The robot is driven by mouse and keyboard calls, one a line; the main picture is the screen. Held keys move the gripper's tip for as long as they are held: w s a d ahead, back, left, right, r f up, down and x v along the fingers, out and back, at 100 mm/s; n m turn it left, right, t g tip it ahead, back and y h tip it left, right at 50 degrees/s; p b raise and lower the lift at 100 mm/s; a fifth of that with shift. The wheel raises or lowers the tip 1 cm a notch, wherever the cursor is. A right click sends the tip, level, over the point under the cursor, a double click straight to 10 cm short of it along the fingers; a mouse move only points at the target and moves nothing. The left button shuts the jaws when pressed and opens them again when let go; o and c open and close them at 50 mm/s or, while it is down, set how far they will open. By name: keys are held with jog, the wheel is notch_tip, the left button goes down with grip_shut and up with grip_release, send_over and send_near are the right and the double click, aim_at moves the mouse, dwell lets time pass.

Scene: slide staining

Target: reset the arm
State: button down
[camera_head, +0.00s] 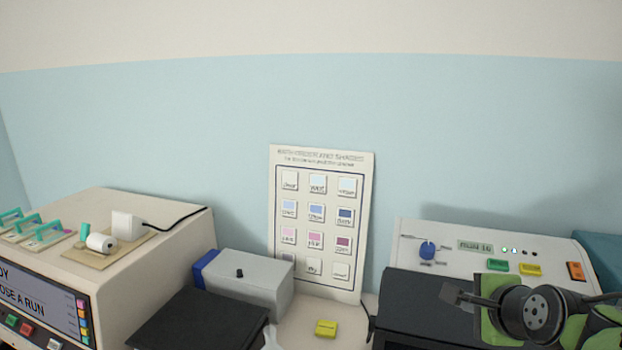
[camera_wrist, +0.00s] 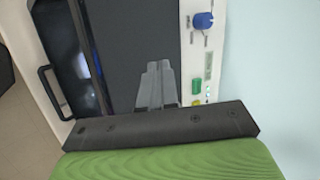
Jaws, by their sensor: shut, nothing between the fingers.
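My gripper (camera_wrist: 156,68) shows in the wrist view with its two grey fingers together, shut and empty. It is over the dark top of a machine (camera_wrist: 140,35) with a blue knob (camera_wrist: 203,20). In the head view my gripper (camera_head: 452,293) is at the lower right, in front of the same machine's pale control panel (camera_head: 450,241). The gap between the fingers and the dark top cannot be judged.
A beige machine (camera_head: 165,225) with a screen stands at the left. A grey box (camera_head: 255,283) with a blue end, a yellow block (camera_head: 326,328) and a shade chart (camera_head: 320,165) are in the middle. The wall above is bare.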

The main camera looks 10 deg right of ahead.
jog(key=s+a+f+n+g+y, duration=0.1)
jog(key=s+a+n, duration=0.2)
jog(key=a+n, duration=0.25)
jog(key=s+a+f+n+g, duration=0.2)
jog(key=s+a+n, duration=0.1)
jog(key=a+n, duration=0.3)
jog(key=s+a+f+n+g+y, duration=0.1)
jog(key=s+a+n, duration=0.35)
jog(key=a, duration=0.35)
jog(key=s+f+n+b, duration=0.2)
jog(key=f+n+b, duration=0.1)
jog(key=f+b, duration=0.1)
jog(key=s+a+f+n+b, duration=0.1)
jog(key=s+f+n+b, duration=0.1)
jog(key=f+b, duration=0.2)
notch_tip(320, 180, down, 3)
jog(key=shift+s+a+f+n+g+b, duration=0.15)
jog(key=shift+s+a+n+g+b, duration=0.1)
jog(key=shift+n+g+b, duration=0.15)
dwell(4.7)
